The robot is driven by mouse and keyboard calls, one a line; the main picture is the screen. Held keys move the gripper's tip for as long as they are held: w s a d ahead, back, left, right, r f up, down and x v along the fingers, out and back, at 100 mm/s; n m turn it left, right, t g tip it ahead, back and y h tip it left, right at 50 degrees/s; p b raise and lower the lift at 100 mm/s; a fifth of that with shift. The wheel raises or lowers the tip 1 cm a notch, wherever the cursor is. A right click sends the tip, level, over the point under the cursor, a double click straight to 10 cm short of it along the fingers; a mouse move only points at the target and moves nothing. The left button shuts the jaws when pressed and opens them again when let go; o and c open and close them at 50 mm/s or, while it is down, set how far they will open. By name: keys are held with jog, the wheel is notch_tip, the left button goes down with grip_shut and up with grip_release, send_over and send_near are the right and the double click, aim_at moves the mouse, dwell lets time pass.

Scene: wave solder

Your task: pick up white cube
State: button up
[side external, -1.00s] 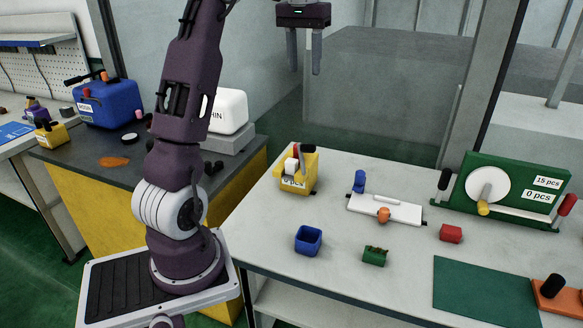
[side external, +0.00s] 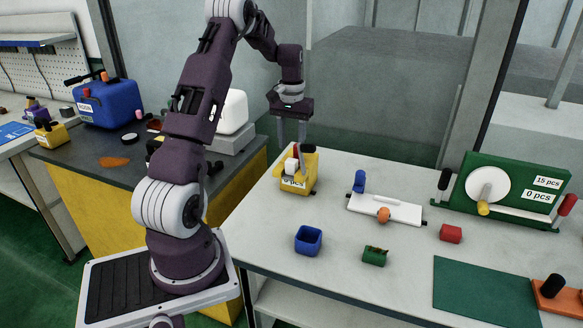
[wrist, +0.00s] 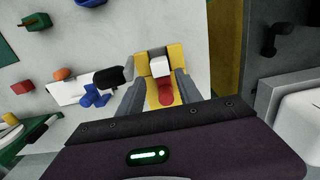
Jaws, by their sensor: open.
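The white cube (side external: 291,165) sits at the yellow box (side external: 300,184) near the left end of the white table. In the wrist view the white cube (wrist: 160,66) shows against the yellow box (wrist: 178,54), just beyond a red part (wrist: 165,92). My gripper (side external: 291,144) is open and empty, with its fingers pointing down just above and behind the box. In the wrist view the fingers of my gripper (wrist: 159,86) lie either side of the red part, with the cube ahead between them. I cannot tell the exact height gap.
A dark upright handle (side external: 308,149) on the box stands close to the fingers. A white plate (side external: 400,211) with blue and orange parts lies to the right. A white machine (side external: 233,112) stands behind left.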

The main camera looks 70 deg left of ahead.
aim_at(292, 160)
notch_tip(292, 160, down, 6)
jog(key=shift+f, duration=0.15)
grip_shut()
notch_tip(292, 160, up, 18)
dwell(0.6)
